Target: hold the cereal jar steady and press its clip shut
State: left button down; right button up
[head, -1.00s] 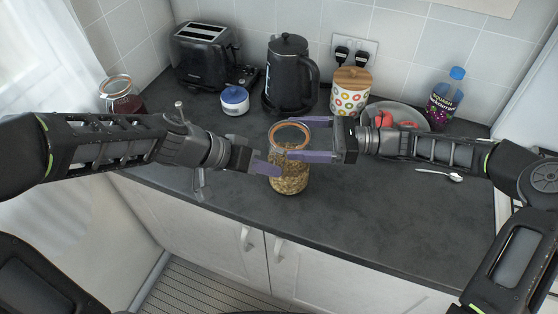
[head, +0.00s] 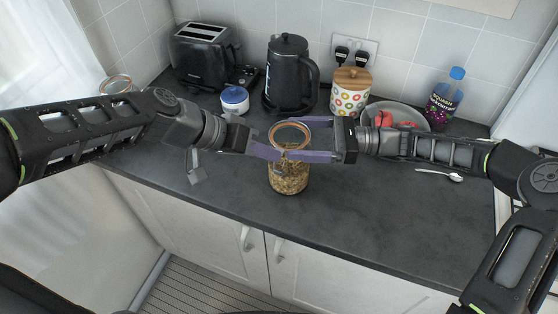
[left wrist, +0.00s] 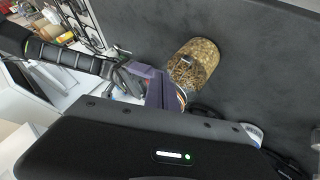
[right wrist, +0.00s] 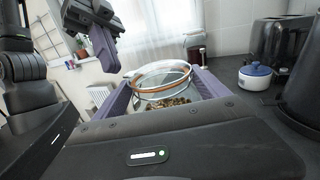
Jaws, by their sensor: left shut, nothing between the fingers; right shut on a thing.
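The glass cereal jar (head: 289,180) stands upright on the counter, with an orange seal ring around its round lid (head: 290,132). Its lower body with cereal shows in the left wrist view (left wrist: 194,64). My right gripper (head: 303,139) is shut on the jar around its neck, one finger behind and one in front; the lid lies between its fingers in the right wrist view (right wrist: 160,75). My left gripper (head: 270,152) is shut and empty, its fingertips at the jar's front left near the rim. The clip is largely hidden by the purple fingers, so its state is unclear.
Behind stand a black kettle (head: 291,75), a toaster (head: 203,55), a white pot with blue lid (head: 235,99), a dotted canister (head: 350,92), a bowl (head: 408,112) and a squash bottle (head: 444,98). A spoon (head: 440,174) lies right. The counter's front is clear.

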pick_arm(q)
jog(key=shift+r, duration=0.45)
pick_arm(e)
jog(key=shift+d+f, duration=0.1)
jog(key=shift+f, duration=0.25)
pick_arm(q)
jog(key=shift+s+r, duration=0.1)
jog(key=shift+r, duration=2.4)
pick_arm(e)
jog(key=o, duration=1.8)
jog(key=shift+c, duration=0.2)
jog(key=shift+o, duration=0.9)
jog(key=shift+w, duration=0.1)
jog(key=shift+r, duration=0.15)
